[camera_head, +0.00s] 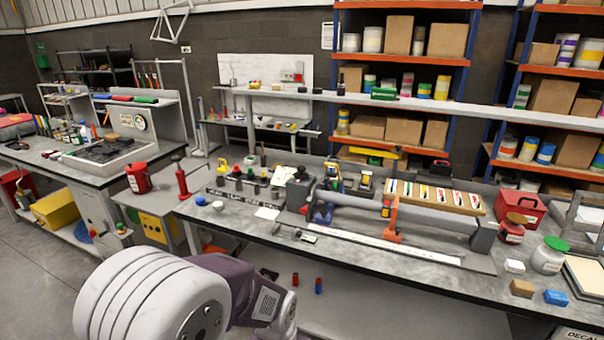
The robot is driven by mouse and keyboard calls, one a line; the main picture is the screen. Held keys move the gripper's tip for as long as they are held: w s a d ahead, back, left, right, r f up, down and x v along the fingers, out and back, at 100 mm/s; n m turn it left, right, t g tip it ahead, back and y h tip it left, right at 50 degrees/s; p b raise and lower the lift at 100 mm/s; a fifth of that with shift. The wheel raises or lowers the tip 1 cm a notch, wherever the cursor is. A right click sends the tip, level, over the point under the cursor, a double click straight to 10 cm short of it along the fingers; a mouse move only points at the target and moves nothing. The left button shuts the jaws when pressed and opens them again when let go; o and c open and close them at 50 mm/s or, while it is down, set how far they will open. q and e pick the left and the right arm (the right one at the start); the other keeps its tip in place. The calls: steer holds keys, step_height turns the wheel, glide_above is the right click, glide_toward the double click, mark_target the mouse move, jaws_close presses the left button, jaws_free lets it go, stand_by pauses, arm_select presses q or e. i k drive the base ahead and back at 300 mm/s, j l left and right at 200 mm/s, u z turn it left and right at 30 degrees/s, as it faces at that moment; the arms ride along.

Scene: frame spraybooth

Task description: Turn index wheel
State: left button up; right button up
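A long grey tube (420,213) lies across a fixture on the main workbench. A dark grey block (299,192) stands at its left end, and another grey block (484,236) is at its right end. A small blue part (323,213) sits next to the left block. An orange upright clamp (391,220) stands around the middle of the tube. I cannot clearly make out which part is the index wheel; it is too small or hidden at this distance. Neither gripper shows; only a white and purple link of my own arm fills the lower left.
The workbench (378,260) holds a red toolbox (516,211), a jar with a green lid (548,256) and a wooden rack (437,197). A blue block (556,297) and a tan block (522,288) lie near its front right. A red can (138,177) stands on the left bench.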

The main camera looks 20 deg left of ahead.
mark_target(301, 174)
steer(key=i+j+z, duration=0.1)
steer(key=j, duration=0.2)
steer(key=i+j, duration=0.15)
steer(key=j, duration=0.2)
steer(key=i+j+z, duration=0.15)
steer(key=j, duration=0.15)
steer(key=i+j+z, duration=0.1)
steer(key=j, duration=0.2)
